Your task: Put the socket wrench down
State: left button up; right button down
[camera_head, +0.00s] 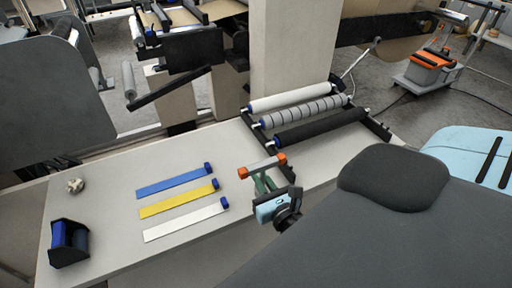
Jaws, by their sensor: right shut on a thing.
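My right gripper (265,183), with a light-blue body and greenish fingers, is over the front right part of the pale table. It is shut on what looks like the socket wrench (262,167), a short grey bar with orange ends, lying across the fingertips. I cannot tell whether the wrench touches the table. Any part of it below the fingers is hidden. My left gripper is out of view.
Blue (174,183), yellow (178,201) and white (186,219) strips lie left of the gripper on the table (110,215). A black-and-blue holder (69,243) and a small pale lump (75,185) are farther left. A rack with three rollers (303,112) stands behind the gripper.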

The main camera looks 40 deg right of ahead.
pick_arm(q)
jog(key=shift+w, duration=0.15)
pick_arm(e)
jog(key=shift+a+r, duration=0.1)
jog(key=shift+r, duration=0.05)
